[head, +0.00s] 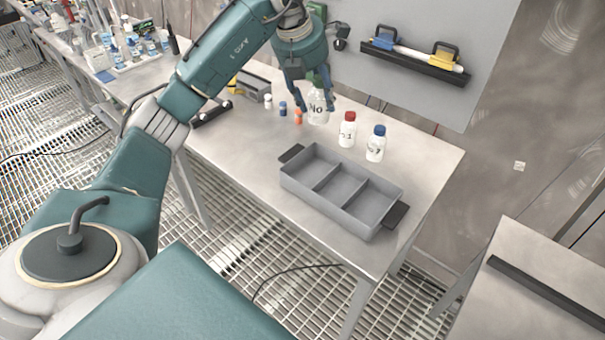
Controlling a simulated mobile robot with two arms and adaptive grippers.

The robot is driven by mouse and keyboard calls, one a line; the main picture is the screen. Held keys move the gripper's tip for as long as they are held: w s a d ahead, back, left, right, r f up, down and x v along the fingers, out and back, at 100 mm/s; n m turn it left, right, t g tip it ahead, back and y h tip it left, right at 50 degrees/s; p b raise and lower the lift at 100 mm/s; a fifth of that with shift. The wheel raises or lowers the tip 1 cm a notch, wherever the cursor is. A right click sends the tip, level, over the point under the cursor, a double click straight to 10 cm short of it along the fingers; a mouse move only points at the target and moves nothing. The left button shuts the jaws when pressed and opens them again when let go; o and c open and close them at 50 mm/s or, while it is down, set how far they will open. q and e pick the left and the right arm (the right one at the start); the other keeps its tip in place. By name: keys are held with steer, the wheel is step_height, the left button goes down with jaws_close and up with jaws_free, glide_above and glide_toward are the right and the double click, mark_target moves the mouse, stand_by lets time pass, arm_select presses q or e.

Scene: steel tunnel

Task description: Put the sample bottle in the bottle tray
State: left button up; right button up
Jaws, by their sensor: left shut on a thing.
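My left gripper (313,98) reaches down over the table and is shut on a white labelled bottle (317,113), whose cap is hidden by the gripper. The bottle is upright at the table top; I cannot tell whether it touches the table. A white bottle with a red cap (347,131) and one with a blue cap (376,144) stand just right of it. The grey bottle tray (359,222), with three empty compartments and a handle at each end, lies in front of these bottles. My right gripper is not in view.
Small bottles (283,108) and an orange one (298,117) stand left of the gripper. A wall rack (415,63) with blue and yellow tools hangs behind. The table's right end is bare. A crowded bench (130,60) is at the upper left.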

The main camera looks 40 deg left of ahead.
mark_target(309, 107)
arm_select(q)
steer(key=shift+s+a+f, duration=0.1)
steer(key=shift+s+a, duration=0.35)
steer(key=shift+s, duration=0.05)
step_height(309, 107, down, 4)
steer(key=shift+r+n+p, duration=0.1)
steer(key=shift+n+p, duration=0.2)
steer(key=shift+p, duration=0.05)
step_height(309, 107, down, 15)
steer(key=p, duration=0.3)
steer(key=shift+w+r, duration=0.1)
steer(key=shift+f, duration=0.4)
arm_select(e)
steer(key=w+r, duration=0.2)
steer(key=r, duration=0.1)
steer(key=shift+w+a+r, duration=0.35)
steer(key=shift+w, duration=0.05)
